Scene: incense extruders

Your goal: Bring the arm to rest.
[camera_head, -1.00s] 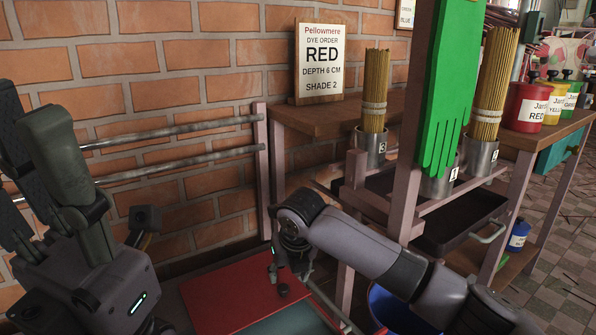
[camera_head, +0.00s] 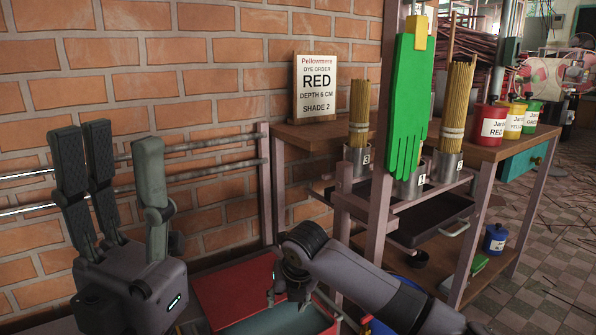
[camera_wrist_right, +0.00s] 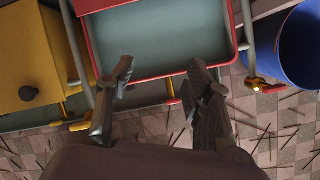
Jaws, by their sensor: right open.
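My right gripper (camera_wrist_right: 160,72) is open and empty in the right wrist view, its fingers apart in front of a red-rimmed tray with a teal inside (camera_wrist_right: 165,72). In the head view my right arm reaches in from the lower right, with the right gripper (camera_head: 287,290) pointing down over the red tray (camera_head: 240,290). My left gripper (camera_head: 110,165) stands at the left with its fingers pointing up, spread and empty. Nothing is held by either gripper.
A wooden rack (camera_head: 315,136) holds bundles of sticks (camera_head: 360,115) in numbered cups, a green glove (camera_head: 408,110) and dye jars (camera_head: 490,122). A sign (camera_head: 316,90) stands at the wall. A yellow box (camera_wrist_right: 30,60) and a blue bucket (camera_wrist_right: 290,45) flank the tray.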

